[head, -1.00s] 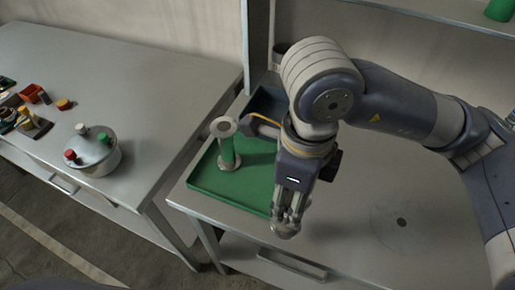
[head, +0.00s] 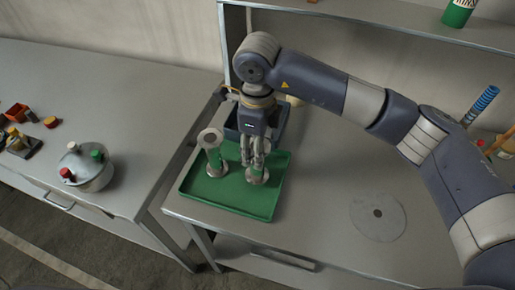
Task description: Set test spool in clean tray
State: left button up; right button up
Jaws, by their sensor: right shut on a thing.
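The green tray (head: 232,196) lies on the right bench. One steel-flanged spool with a green middle (head: 213,153) stands upright in its left part. My right gripper (head: 256,160) points down over the tray's right part, shut on a second spool (head: 257,175) that is upright. Its fingers hide part of this spool. I cannot tell whether its lower flange touches the tray floor. My left gripper is out of view.
A dark blue tray (head: 285,118) sits behind the green one, partly hidden by my right arm. A lidded steel vessel (head: 88,170) stands on the left bench. A flat disc (head: 378,217) lies on the right bench. A shelf (head: 370,20) runs above the back.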

notch_tip(320, 180, down, 2)
jog(key=shift+p, duration=0.45)
jog(key=shift+f+b, duration=0.25)
jog(key=shift+b, duration=0.1)
jog(key=o, duration=1.3)
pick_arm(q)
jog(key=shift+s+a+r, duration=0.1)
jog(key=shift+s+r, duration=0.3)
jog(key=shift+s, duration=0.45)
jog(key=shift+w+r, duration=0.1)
pick_arm(e)
jog(key=shift+r, duration=0.15)
